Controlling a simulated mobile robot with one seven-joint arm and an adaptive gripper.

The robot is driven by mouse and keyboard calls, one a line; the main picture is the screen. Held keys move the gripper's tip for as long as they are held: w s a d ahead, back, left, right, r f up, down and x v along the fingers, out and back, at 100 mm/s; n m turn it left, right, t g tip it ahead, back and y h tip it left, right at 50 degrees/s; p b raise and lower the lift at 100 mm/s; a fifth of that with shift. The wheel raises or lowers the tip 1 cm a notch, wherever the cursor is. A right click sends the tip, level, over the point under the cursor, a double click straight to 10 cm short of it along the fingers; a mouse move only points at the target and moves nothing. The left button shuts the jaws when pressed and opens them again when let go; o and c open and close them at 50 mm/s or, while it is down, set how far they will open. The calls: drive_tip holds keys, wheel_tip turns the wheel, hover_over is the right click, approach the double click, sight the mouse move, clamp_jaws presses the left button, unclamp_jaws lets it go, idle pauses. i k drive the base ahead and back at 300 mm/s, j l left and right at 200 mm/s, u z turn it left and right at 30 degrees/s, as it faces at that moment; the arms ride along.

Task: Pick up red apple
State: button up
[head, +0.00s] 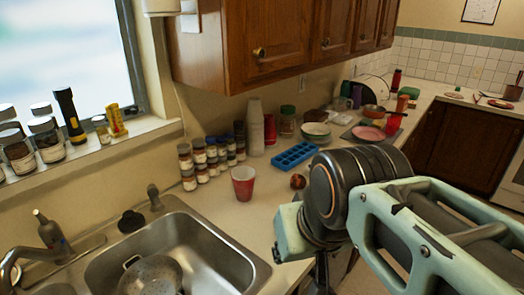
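A small dark red, round thing that looks like the red apple (298,181) sits on the counter, just left of my arm's dark round joint. It is to the right of a red cup and in front of a blue tray. My gripper (320,278) hangs at the lower middle of the head view, below my pale green wrist. It is nearer to the camera than the apple and apart from it. Its fingers are mostly hidden and dark, so I cannot see whether they are open or hold anything.
Several spice jars (200,162) line the wall. The blue tray (295,154) and bowl (316,132) stand behind the apple. The counter in front of the apple is clear.

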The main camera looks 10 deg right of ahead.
sight(298, 182)
drive_tip(key=z, duration=0.5)
drive_tip(key=u, duration=1.6)
drive_tip(key=z, duration=1.6)
drive_tip(key=i+l+u, duration=0.35)
drive_tip(key=i+l, duration=0.25)
drive_tip(key=l, duration=0.3)
